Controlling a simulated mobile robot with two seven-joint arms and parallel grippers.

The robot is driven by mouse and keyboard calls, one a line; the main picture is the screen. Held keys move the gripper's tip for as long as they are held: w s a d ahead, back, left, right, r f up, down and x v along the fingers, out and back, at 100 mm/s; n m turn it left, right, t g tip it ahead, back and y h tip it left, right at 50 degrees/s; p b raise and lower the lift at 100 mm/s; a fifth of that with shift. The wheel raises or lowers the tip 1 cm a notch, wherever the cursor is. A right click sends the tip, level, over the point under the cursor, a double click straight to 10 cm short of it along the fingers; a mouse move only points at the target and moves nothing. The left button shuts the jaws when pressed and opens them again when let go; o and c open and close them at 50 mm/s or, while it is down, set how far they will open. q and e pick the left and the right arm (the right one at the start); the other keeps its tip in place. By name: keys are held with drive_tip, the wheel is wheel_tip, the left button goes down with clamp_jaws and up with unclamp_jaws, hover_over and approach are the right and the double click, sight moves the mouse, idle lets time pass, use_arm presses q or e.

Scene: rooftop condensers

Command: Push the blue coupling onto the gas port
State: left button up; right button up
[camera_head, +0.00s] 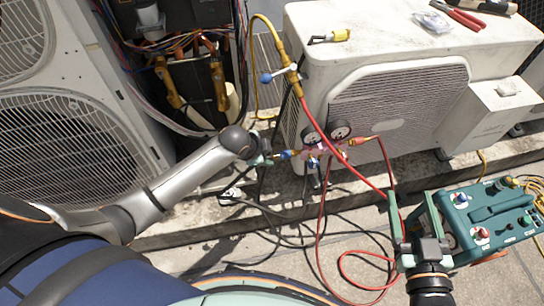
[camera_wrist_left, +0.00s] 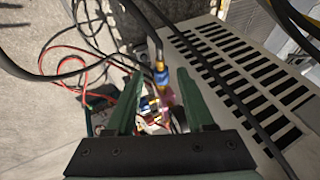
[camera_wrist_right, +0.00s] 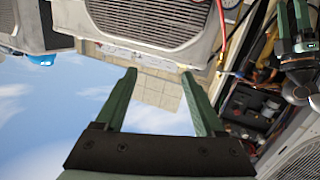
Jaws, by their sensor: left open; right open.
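A blue coupling (camera_head: 287,154) sits at the left side of the gauge manifold (camera_head: 316,152), which hangs in front of the white condenser. In the left wrist view a blue fitting (camera_wrist_left: 162,77) on a dark hose shows beyond my fingertips, between the fingers in the picture. My left gripper (camera_head: 266,159) is open, just left of the coupling, with nothing held. My right gripper (camera_head: 412,200) is open and empty beside the green case. Two brass valves, one left (camera_head: 169,88) and one right (camera_head: 219,84), show in the open panel; I cannot tell which carries the gas port.
Red and black hoses loop over the ground. The green case (camera_head: 482,220) stands at right. Red pliers (camera_head: 458,15) lie on the white condenser (camera_head: 372,40). A large fan unit (camera_head: 75,140) fills the left.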

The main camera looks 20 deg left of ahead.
sight(274, 156)
use_arm(q)
drive_tip(key=b+x, duration=0.2)
drive_tip(key=x, duration=0.3)
drive_tip(key=shift+f, duration=0.1)
drive_tip(key=shift+w+f, duration=0.15)
drive_tip(key=shift+w, duration=0.05)
use_arm(e)
wheel_tip(274, 156, up, 15)
drive_tip(key=s+a+n+t+y, duration=0.1)
drive_tip(key=s+n+t+y, duration=0.1)
drive_tip(key=n+t+y, duration=0.2)
drive_tip(key=shift+s+t+y, duration=0.2)
drive_tip(key=shift+t+y, duration=0.3)
drive_tip(key=shift+t, duration=0.2)
use_arm(q)
drive_tip(key=shift+c, duration=0.3)
clamp_jaws()
use_arm(e)
drive_tip(key=shift+f, duration=0.1)
use_arm(q)
drive_tip(key=c, duration=0.6)
unclamp_jaws()
clamp_jaws()
